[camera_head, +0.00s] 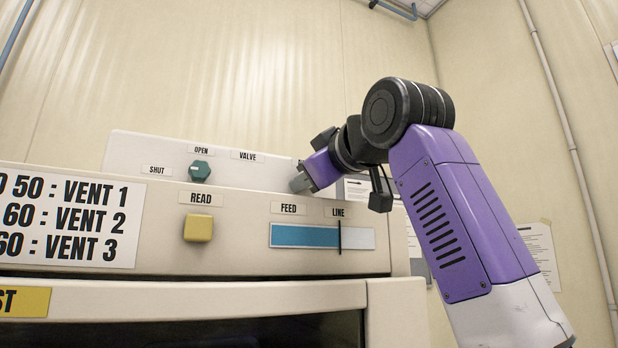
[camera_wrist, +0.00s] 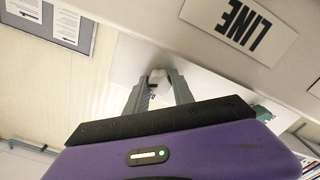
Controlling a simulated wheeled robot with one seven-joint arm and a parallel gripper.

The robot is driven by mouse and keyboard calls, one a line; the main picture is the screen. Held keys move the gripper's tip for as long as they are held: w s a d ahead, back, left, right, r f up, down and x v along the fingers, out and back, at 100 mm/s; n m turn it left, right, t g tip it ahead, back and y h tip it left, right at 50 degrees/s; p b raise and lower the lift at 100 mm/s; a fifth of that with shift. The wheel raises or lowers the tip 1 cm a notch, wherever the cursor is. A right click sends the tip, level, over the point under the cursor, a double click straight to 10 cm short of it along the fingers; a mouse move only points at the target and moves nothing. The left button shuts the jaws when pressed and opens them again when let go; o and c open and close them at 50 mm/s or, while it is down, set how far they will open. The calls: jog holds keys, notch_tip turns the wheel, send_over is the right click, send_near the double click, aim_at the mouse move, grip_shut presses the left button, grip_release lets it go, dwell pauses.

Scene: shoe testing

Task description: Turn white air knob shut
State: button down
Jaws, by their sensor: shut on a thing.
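My gripper (camera_head: 302,181) is at the right end of the raised back panel, past the VALVE label, in the head view. In the wrist view my gripper (camera_wrist: 159,82) has its two grey fingers closed around a small white knob (camera_wrist: 158,76) on the light panel. The fingers cover most of the knob, so its turn angle cannot be told. The knob is hidden in the head view.
A dark green knob (camera_head: 200,171) sits left of my gripper, by OPEN and SHUT labels. The front panel holds a yellow READ button (camera_head: 198,228) and a blue FEED gauge (camera_head: 322,236). The LINE label (camera_wrist: 237,24) is close by in the wrist view.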

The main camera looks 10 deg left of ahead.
jog(key=shift+n, duration=0.5)
jog(key=c, duration=1.1)
grip_release()
jog(key=shift+s, duration=0.1)
jog(key=shift+s+d+b, duration=0.25)
jog(key=shift+s+b, duration=0.05)
jog(key=shift+b, duration=0.05)
jog(key=b+v, duration=0.3)
jog(key=v, duration=0.4)
